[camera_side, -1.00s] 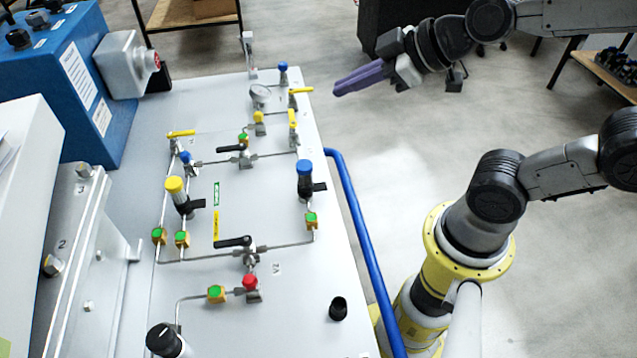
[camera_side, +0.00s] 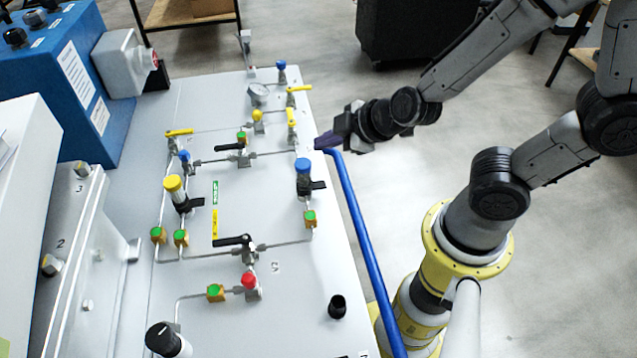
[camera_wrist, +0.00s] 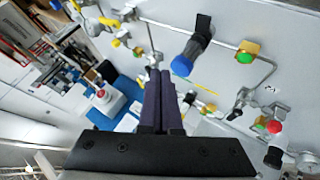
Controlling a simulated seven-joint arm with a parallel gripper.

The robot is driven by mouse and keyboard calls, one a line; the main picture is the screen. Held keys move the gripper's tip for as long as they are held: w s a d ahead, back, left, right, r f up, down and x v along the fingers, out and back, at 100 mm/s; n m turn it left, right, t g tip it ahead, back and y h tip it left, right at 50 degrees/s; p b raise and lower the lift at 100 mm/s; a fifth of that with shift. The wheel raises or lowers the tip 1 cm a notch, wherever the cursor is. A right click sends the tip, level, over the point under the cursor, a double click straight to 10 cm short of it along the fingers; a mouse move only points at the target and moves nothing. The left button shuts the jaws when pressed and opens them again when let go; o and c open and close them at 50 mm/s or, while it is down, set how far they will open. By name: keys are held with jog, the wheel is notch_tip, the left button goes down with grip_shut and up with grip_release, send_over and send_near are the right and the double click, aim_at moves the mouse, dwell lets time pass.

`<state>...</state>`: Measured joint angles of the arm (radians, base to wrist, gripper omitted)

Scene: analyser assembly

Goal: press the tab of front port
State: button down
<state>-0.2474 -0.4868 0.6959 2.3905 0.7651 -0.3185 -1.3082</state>
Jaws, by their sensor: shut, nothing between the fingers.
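The panel (camera_side: 240,325) carries several square brass fittings with green tops, and I cannot tell which is the front port. One green-topped fitting (camera_side: 310,219) sits below the blue-capped regulator (camera_side: 303,175); in the wrist view it appears to be the fitting (camera_wrist: 246,52) at upper right. Another fitting (camera_side: 215,292) lies at the front left of a red-capped part (camera_side: 249,282). My gripper (camera_side: 321,141) is at the panel's right edge, near the blue rail's far end, apart from the fittings. Its purple fingers (camera_wrist: 158,72) are together and empty in the wrist view.
A blue rail (camera_side: 365,240) runs along the panel's right side. Yellow levers (camera_side: 299,88), black levers (camera_side: 233,240), a gauge (camera_side: 258,94) and steel tubes stand up from the panel. A blue box (camera_side: 60,70) is at the back left. The panel's front right is mostly clear.

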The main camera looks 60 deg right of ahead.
aim_at(324, 186)
jog(key=shift+f, duration=4.4)
jog(key=shift+f, duration=0.1)
jog(key=shift+f, duration=0.3)
jog(key=shift+f, duration=0.55)
jog(key=shift+r, duration=0.95)
jog(key=shift+r, duration=0.15)
